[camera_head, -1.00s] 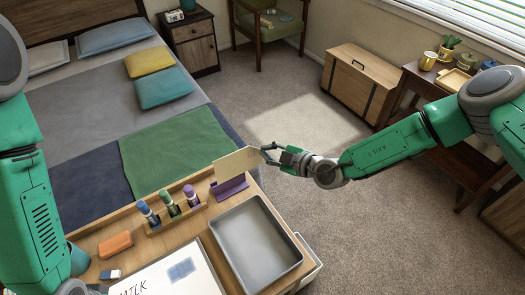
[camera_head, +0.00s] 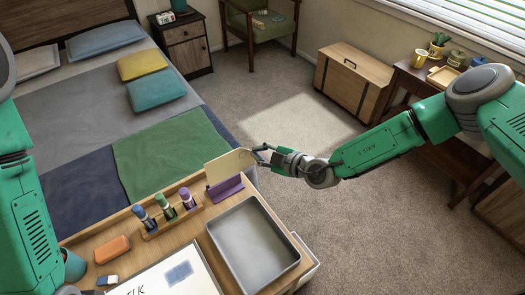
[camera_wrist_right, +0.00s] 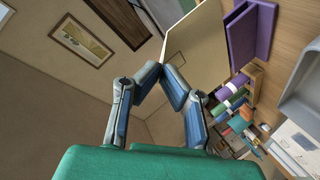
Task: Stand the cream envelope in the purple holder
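The cream envelope (camera_head: 229,166) is upright and slightly tilted at the far edge of the desk. The purple holder (camera_head: 226,189) stands on the desk just below it. The envelope's lower edge lies close to the holder's top; I cannot tell whether it is in the slot. My right gripper (camera_head: 261,155) is shut on the envelope's right edge. In the right wrist view, the fingertips (camera_wrist_right: 166,78) meet at a corner of the envelope (camera_wrist_right: 200,45), with the holder (camera_wrist_right: 248,32) to its right.
An orange block (camera_head: 112,249), a small eraser (camera_head: 107,281) and a white pad (camera_head: 165,280) are nearer. The bed lies beyond the desk.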

